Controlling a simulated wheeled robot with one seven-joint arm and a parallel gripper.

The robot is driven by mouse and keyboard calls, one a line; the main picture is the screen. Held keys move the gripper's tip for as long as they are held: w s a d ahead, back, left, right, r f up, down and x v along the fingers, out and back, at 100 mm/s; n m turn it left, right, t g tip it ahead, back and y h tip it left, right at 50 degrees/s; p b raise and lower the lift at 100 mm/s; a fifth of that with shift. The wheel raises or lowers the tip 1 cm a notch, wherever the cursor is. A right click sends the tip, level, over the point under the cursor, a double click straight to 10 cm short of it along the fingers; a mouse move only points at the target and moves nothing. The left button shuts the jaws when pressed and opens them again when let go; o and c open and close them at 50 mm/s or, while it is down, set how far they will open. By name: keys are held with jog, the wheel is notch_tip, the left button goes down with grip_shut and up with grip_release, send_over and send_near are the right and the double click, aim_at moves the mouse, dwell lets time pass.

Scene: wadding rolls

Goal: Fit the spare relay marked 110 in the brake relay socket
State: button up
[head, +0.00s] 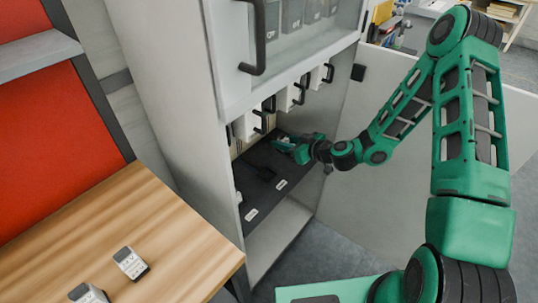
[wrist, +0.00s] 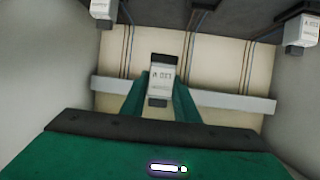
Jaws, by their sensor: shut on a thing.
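My gripper (head: 283,146) reaches into the open cabinet, over its black shelf. In the wrist view my gripper (wrist: 161,82) has its two green fingers shut on a small white relay (wrist: 160,72) with a dark lower end. Its face carries small print that I cannot read for certain. The held relay shows in front of the cabinet's pale back wall and a grey rail (wrist: 235,103). I cannot tell whether it touches either. Which place is the brake relay socket is not clear in these views.
White units with black handles (head: 289,97) hang above the shelf (head: 262,183). In the wrist view, labelled units show at top left (wrist: 103,9) and top right (wrist: 301,30). Two relays, one (head: 130,263) and another (head: 88,294), lie on the wooden table (head: 185,235). The cabinet's side wall is close on the left.

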jog(key=shift+n+g+y, duration=0.5)
jog(key=shift+n, duration=0.1)
jog(key=shift+s+a+f, duration=0.25)
jog(key=shift+a+f, duration=0.8)
jog(key=shift+f, duration=0.65)
jog(key=shift+s+a+f, duration=0.2)
jog(key=shift+a+f, duration=0.85)
jog(key=shift+f, duration=0.7)
jog(key=shift+s+a+f, duration=0.25)
jog(key=shift+a+f, duration=0.8)
jog(key=shift+f, duration=0.65)
jog(key=shift+s, duration=0.1)
jog(key=shift+f, duration=0.65)
jog(key=o, duration=1.2)
jog(key=shift+c, duration=0.2)
